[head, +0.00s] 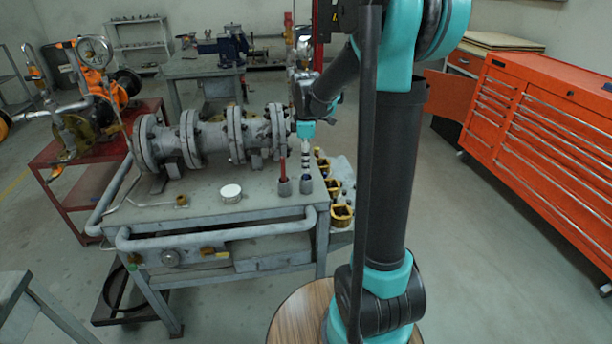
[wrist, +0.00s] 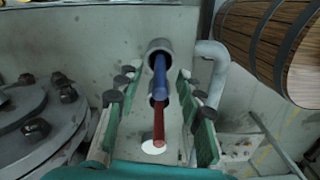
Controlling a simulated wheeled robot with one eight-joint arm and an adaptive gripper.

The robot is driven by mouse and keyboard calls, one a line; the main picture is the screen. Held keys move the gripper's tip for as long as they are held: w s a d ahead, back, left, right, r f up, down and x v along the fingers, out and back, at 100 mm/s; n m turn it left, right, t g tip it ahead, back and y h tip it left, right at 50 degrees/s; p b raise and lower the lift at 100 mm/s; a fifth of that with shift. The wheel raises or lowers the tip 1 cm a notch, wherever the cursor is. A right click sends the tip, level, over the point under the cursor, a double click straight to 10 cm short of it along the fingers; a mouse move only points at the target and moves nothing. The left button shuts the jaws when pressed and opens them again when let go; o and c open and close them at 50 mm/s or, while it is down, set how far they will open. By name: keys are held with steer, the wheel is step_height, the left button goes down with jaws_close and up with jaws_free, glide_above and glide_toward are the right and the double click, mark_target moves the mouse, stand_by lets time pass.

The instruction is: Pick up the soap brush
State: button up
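Two thin upright rods stand in small grey cups near the right end of the grey workbench: a red one (head: 283,168) and a blue one, largely hidden by my gripper in the head view. In the wrist view the blue rod (wrist: 160,72) and the red rod (wrist: 158,125) both show between my fingers. I cannot tell which is the soap brush; no bristles show. My gripper (head: 306,152) points down above the cups. In the wrist view my gripper (wrist: 158,118) is open, its green-padded fingers apart on either side of the rods, with no visible grip.
A flanged grey pipe valve (head: 205,137) lies on the workbench (head: 255,203), left of the cups. A white round lid (head: 231,193) lies in front. Yellow bins (head: 342,214) hang at the bench's right side. A red tool cabinet (head: 545,130) stands at right.

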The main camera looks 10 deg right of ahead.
steer(key=shift+f, duration=0.9)
jaws_close()
steer(key=shift+r, duration=0.1)
